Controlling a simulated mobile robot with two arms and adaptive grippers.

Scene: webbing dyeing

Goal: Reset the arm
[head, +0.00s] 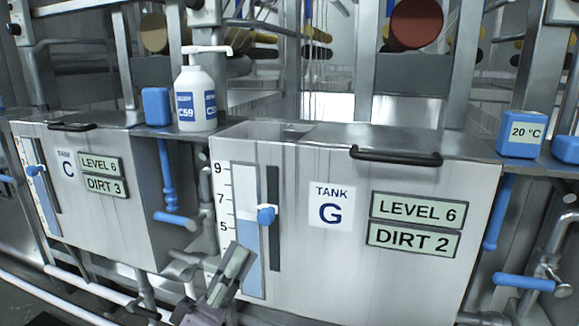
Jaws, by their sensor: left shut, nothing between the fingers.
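My left gripper (236,262) is at the lower middle of the head view, in front of the lower left part of tank G (330,270). It is shut, with nothing held between its fingers. Its fingertips overlap the lower end of the level gauge in the picture; I cannot tell whether they touch it. My right gripper is not in view.
Tank G has a blue slider knob (266,215) and a black handle (410,157). Tank C (100,215) stands at left. A white pump bottle (196,97) stands on the ledge. Blue valve levers (524,282) and pipes stick out at right.

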